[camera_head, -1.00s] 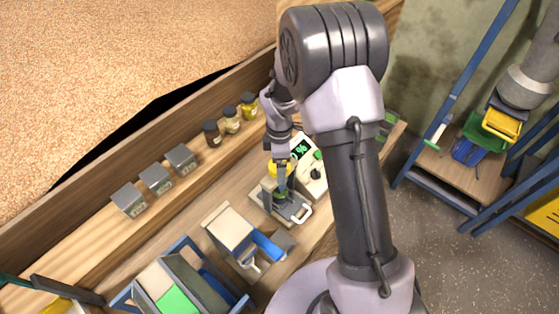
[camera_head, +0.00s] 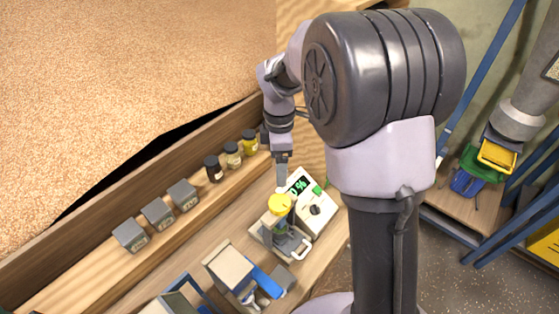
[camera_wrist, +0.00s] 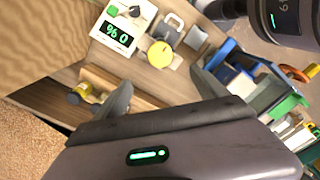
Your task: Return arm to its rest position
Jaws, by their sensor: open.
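My gripper (camera_head: 282,186) hangs above the bench in the head view, at the end of my bent arm. In the wrist view its two fingers (camera_wrist: 163,92) are spread apart with nothing between them. A yellow-lidded jar (camera_head: 280,204) stands on a small stand beside the meter, just below my gripper. Its yellow lid (camera_wrist: 160,54) shows beyond the fingers in the wrist view, apart from them. My upper arm covers the right middle of the head view.
A meter with a green display (camera_head: 312,203) stands right of the jar. A shelf holds several jars (camera_head: 232,154) and grey boxes (camera_head: 158,213). A blue-handled device (camera_head: 238,270) stands in front. A large grain bin (camera_head: 130,80) lies behind. Blue frames (camera_head: 510,225) stand at right.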

